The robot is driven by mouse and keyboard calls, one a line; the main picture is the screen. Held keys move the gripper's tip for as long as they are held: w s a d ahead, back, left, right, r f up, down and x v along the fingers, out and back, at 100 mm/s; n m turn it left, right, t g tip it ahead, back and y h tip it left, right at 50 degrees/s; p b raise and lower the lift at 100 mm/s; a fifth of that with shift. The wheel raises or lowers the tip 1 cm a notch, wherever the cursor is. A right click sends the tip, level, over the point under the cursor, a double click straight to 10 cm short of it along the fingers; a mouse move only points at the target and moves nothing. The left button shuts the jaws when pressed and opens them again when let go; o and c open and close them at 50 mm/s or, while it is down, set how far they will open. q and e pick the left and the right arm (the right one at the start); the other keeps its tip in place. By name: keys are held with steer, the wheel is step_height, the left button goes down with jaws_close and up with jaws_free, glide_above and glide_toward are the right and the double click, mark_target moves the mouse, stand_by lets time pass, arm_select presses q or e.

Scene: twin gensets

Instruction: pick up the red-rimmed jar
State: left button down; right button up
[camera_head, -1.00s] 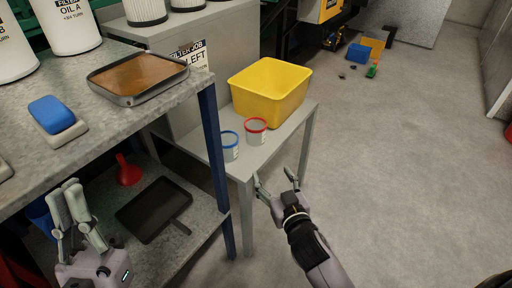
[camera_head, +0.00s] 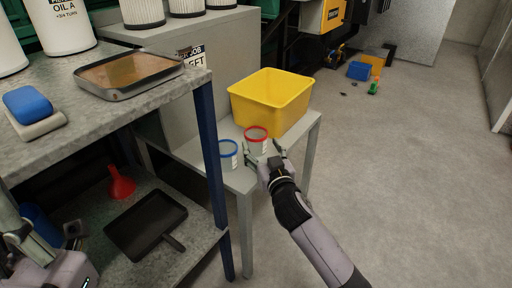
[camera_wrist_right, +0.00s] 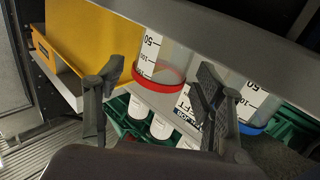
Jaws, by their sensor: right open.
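The red-rimmed jar (camera_head: 256,135) is a clear cup standing on the small grey table, in front of the yellow bin. My right gripper (camera_head: 265,154) is at its near side, open, with one finger toward each side of the jar; its palm hides the jar's lower part. In the right wrist view, the jar (camera_wrist_right: 168,52) shows upside down between the open fingers (camera_wrist_right: 158,84), its red rim in the gap. I cannot tell whether the fingers touch it. My left gripper (camera_head: 22,232) is partly in view at the lower left; its opening is unclear.
A blue-rimmed jar (camera_head: 229,152) stands close left of the red-rimmed one. A yellow bin (camera_head: 270,105) stands right behind. The metal workbench (camera_head: 120,115) with its blue leg (camera_head: 211,170) is to the left.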

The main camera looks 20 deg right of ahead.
mark_target(253, 132)
steer(key=w+b, duration=0.2)
steer(key=w, duration=0.2)
steer(key=shift+w+a, duration=0.15)
steer(key=shift+w+r+b, duration=0.1)
steer(key=shift+w+b, duration=0.2)
steer(key=shift+w, duration=0.2)
steer(key=shift+c, duration=0.4)
steer(key=c, duration=0.8)
